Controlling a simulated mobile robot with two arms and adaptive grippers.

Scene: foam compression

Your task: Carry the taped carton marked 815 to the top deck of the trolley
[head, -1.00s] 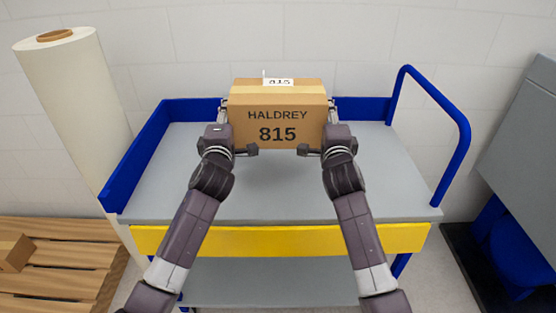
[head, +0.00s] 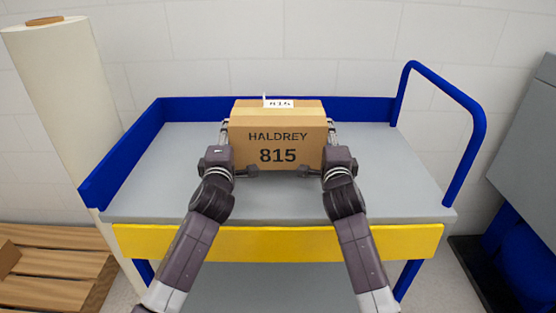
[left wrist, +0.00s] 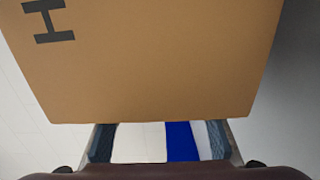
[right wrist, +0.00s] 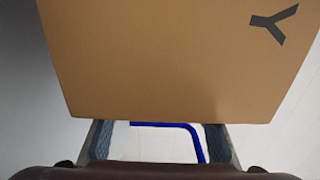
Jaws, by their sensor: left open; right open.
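The taped brown carton (head: 278,157), marked HALDREY 815, is upright between my two grippers over the grey top deck (head: 400,190) of the trolley. The carton's face fills the upper part of the left wrist view (left wrist: 150,70) and the right wrist view (right wrist: 170,70), beyond the parted fingers. Whether its underside touches the deck cannot be told.
The trolley has a blue rim (head: 185,108) at the back and left, a blue handle (head: 470,135) at right and a yellow front edge (head: 280,243). A white roll (head: 60,90) and wooden pallet (head: 55,265) are at left. Bare deck surrounds the carton.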

